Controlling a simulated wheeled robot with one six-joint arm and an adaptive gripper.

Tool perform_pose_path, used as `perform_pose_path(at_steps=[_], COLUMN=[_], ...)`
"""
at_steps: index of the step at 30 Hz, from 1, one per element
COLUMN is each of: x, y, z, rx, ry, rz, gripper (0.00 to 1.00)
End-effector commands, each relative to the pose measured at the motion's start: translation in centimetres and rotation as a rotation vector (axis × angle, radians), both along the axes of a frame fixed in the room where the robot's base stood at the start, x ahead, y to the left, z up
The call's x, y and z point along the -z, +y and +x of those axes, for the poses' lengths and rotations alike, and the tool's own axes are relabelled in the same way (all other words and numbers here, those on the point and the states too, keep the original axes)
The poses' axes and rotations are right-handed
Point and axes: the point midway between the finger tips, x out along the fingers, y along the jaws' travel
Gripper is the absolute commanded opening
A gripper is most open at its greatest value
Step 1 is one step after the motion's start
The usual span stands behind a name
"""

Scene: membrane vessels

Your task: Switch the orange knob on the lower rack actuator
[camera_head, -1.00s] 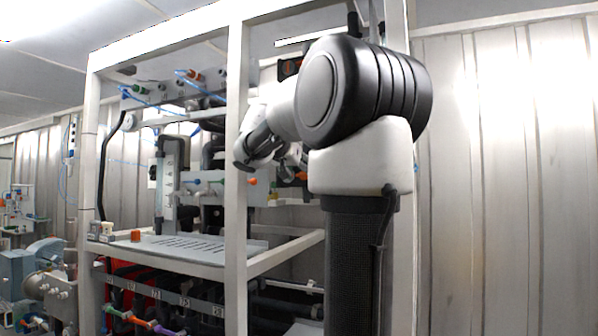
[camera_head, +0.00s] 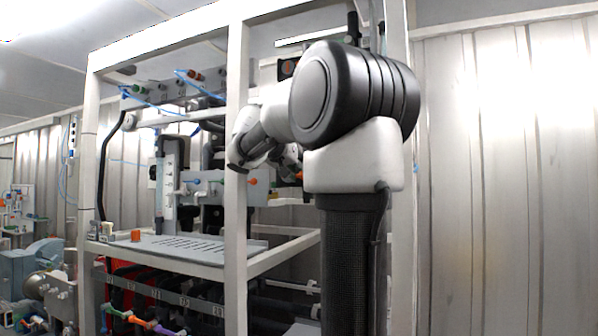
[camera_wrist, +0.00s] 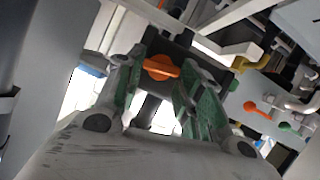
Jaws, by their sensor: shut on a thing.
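The orange knob (camera_wrist: 161,67) shows in the wrist view on a dark actuator body (camera_wrist: 172,47), between the tips of my gripper (camera_wrist: 160,77). The gripper's green-padded fingers stand on both sides of the knob and are shut on it. In the head view my own arm hides most of the gripper, so the grasp cannot be seen there. A small orange part (camera_head: 299,176) shows just past my wrist in that view, close to the rack's inner equipment.
A white frame post (camera_head: 236,200) stands close to my wrist. A grey slotted tray (camera_head: 190,247) is at lower left. The wall side on the right is clear.

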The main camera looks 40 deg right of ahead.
Motion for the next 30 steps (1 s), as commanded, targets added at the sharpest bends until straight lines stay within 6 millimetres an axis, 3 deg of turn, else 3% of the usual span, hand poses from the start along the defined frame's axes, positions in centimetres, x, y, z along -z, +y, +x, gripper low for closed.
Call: perform_pose_path(at_steps=[30], x=[0.94], y=[0.47], z=[1.09], rx=[0.0], ry=[0.87], rz=[-0.36], gripper=[0.13])
